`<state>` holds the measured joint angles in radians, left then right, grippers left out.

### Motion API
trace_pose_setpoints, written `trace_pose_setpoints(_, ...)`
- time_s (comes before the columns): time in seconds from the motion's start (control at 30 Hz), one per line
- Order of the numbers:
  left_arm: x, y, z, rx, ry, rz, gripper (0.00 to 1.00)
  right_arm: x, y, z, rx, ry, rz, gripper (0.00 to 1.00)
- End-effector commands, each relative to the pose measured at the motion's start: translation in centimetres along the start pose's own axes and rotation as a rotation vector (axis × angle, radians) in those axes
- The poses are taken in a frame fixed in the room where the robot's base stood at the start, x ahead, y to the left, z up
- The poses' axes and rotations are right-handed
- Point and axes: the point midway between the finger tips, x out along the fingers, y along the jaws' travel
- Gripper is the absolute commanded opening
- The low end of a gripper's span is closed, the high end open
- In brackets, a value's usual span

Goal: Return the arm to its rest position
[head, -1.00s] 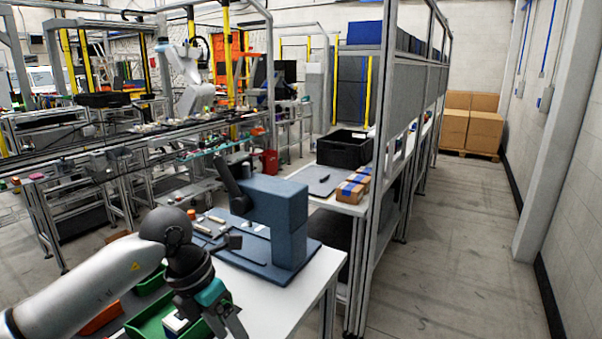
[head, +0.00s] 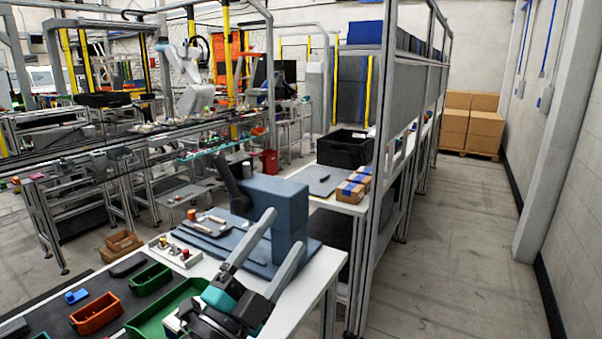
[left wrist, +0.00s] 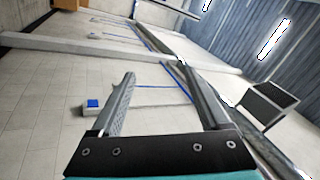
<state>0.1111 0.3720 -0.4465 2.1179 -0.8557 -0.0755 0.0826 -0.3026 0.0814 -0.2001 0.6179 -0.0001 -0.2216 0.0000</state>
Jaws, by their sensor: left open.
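My left gripper (head: 287,229) is at the bottom centre of the head view, over the white table (head: 310,290). Its two grey fingers are spread apart and point up and to the right, in front of the blue press-like fixture (head: 290,220). In the left wrist view the same gripper (left wrist: 150,72) shows both fingers apart with nothing between them. Behind them are floor and wall. My right gripper is not in view.
A green bin (head: 165,312) lies beside my left gripper, partly hidden by it. A smaller green bin (head: 150,279) and an orange bin (head: 96,314) stand to its left. A tall shelf rack (head: 382,200) rises at the right. The aisle floor (head: 460,260) beyond is clear.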

Motion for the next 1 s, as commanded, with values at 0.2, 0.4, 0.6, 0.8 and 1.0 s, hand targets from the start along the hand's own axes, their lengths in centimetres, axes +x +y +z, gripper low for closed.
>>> trace_pose_setpoints(0.2,-6.3,2.3,8.2,-0.309,-0.496,0.012,0.79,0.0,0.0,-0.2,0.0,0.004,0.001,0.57)
trace_pose_setpoints(0.4,-15.7,7.4,12.3,-0.566,-0.944,0.122,0.79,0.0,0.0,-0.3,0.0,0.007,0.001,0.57)
trace_pose_setpoints(0.6,-26.0,12.5,11.4,-0.779,-1.329,0.305,0.79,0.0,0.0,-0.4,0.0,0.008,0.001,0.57)
trace_pose_setpoints(0.8,-33.6,15.3,7.9,-0.92,-1.588,0.486,0.79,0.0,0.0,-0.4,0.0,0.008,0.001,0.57)
trace_pose_setpoints(1.0,-38.2,17.8,5.7,-0.993,-1.734,0.622,0.79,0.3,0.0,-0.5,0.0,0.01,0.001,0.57)
